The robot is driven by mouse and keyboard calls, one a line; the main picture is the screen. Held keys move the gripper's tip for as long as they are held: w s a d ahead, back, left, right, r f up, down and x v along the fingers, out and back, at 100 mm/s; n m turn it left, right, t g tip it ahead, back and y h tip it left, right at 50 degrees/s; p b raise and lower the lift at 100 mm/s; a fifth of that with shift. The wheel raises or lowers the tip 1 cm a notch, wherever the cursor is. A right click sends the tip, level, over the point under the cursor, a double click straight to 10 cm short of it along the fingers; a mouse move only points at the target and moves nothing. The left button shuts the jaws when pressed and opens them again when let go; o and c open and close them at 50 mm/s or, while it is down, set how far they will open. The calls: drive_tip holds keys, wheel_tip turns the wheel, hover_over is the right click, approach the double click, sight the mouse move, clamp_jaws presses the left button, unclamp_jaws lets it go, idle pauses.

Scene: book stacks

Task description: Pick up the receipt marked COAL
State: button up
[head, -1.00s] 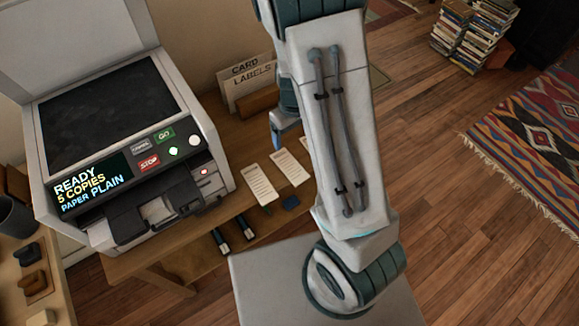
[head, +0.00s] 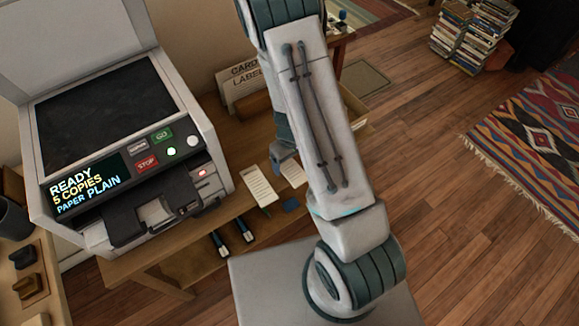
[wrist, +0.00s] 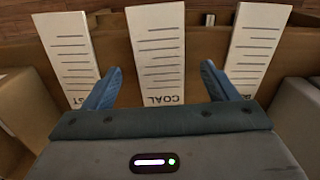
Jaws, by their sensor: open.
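Three white printed receipts lie side by side in the wrist view. The middle one, the COAL receipt (wrist: 160,50), has its word upside down at its near end. My gripper (wrist: 160,72) is open and empty, with one blue finger toward each long side of the COAL receipt.
A copier (head: 110,130) with a lit panel stands left of the receipts. Card and label folders (head: 240,90) stand behind them. Two dark marker-like items (head: 232,237) and a blue pad (head: 291,205) lie near the front edge. A book stack (head: 475,35) is on the floor.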

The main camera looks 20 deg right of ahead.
drive_tip(key=shift+f, duration=1.1)
drive_tip(key=c, duration=1.1)
drive_tip(key=shift+o, duration=0.2)
drive_tip(key=shift+r, duration=0.15)
